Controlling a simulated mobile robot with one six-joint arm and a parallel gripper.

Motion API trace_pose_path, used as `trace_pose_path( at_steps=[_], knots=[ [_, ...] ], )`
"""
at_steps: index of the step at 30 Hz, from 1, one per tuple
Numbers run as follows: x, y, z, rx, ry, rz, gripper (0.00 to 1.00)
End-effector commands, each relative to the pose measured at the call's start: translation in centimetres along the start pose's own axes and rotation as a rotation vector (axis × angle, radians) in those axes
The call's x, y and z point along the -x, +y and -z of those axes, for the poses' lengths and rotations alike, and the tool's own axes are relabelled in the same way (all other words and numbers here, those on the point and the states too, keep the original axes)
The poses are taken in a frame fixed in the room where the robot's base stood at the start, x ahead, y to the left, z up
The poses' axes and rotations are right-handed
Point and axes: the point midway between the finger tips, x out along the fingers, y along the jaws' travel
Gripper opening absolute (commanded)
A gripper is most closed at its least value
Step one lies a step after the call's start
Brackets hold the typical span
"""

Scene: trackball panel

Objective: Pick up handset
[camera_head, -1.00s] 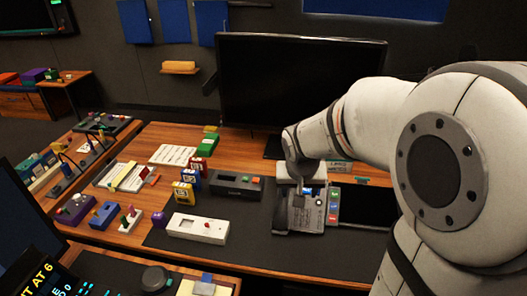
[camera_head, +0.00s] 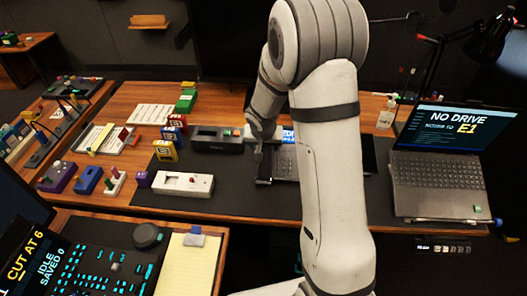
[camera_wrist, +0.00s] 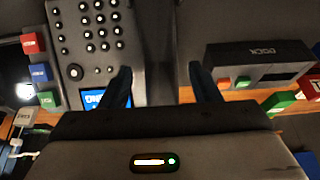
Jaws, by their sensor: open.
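The desk phone (camera_wrist: 92,58) shows in the wrist view at the upper left, with dark round keys and a small blue screen. The dark handset (camera_wrist: 155,45) lies along the phone's side, and its near end is hard to make out. My gripper (camera_wrist: 162,88) is open, with one finger on each side of the handset's line; contact cannot be told. In the head view my gripper (camera_head: 263,143) is low over the left side of the phone (camera_head: 285,165), and the handset (camera_head: 264,167) is partly visible below it. My arm hides much of the phone there.
A dark dock box (camera_head: 216,138) stands left of the phone, and a white panel box (camera_head: 183,183) sits in front of it. A laptop (camera_head: 440,180) and a pump bottle (camera_head: 387,113) are to the right. The dark mat (camera_head: 245,203) is clear in front.

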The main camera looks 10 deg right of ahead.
Motion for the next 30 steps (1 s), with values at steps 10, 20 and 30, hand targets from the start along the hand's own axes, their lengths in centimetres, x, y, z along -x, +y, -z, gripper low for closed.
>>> trace_pose_path(
  at_steps=[10, 20, 30],
  knots=[
    [-1.45, 0.04, 0.10, -0.001, 0.001, 0.000, 0.56],
    [-1.42, 0.09, 0.10, -0.002, 0.001, 0.000, 0.33],
    [-1.42, 0.12, 0.12, -0.002, 0.001, -0.001, 0.05]
  ],
)
